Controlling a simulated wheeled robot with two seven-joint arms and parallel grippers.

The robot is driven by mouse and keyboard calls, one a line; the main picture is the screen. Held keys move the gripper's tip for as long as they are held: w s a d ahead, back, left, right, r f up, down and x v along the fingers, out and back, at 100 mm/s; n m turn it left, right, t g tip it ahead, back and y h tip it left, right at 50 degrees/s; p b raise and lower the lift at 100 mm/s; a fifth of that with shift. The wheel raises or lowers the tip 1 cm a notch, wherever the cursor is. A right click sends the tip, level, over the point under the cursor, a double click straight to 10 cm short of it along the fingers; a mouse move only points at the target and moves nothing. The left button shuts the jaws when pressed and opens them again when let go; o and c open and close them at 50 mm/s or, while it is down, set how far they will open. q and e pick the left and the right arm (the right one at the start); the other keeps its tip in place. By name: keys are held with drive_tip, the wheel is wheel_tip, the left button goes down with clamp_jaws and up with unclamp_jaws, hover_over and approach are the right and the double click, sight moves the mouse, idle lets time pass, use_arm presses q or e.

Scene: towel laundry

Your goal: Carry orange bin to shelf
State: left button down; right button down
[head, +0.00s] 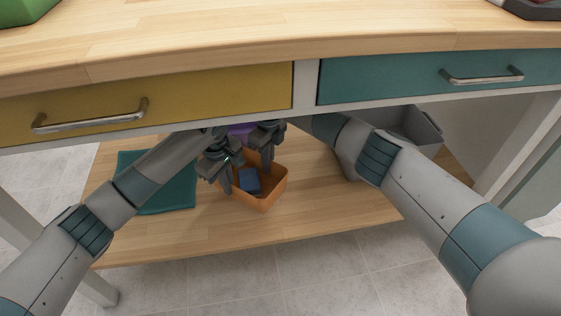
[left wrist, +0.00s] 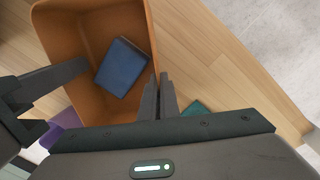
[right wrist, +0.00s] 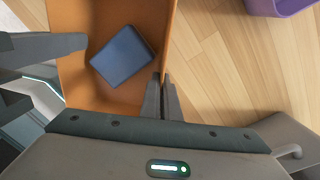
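The orange bin (head: 272,192) is over the wooden lower shelf board under the drawers, with a folded blue cloth (head: 249,181) inside. I cannot tell whether its base touches the board. My left gripper (head: 226,178) is at the bin's left rim. In the left wrist view its fingers (left wrist: 159,98) are close together on the rim of the bin (left wrist: 60,35). My right gripper (head: 268,150) is at the far rim. In the right wrist view its fingers (right wrist: 160,98) are close together on the rim too. The blue cloth shows in both wrist views.
A folded teal towel (head: 165,192) lies on the lower shelf board (head: 300,222), left of the bin. A purple bin (right wrist: 275,6) is behind, and a grey bin (head: 415,122) to the right. The yellow drawer (head: 210,95) and teal drawer (head: 400,78) hang close above my arms.

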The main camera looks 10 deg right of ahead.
use_arm(q)
drive_tip(key=shift+d, duration=0.15)
use_arm(e)
drive_tip(key=shift+d, duration=0.15)
use_arm(q)
drive_tip(key=shift+f, duration=0.1)
use_arm(e)
drive_tip(key=shift+f, duration=0.15)
idle(0.4)
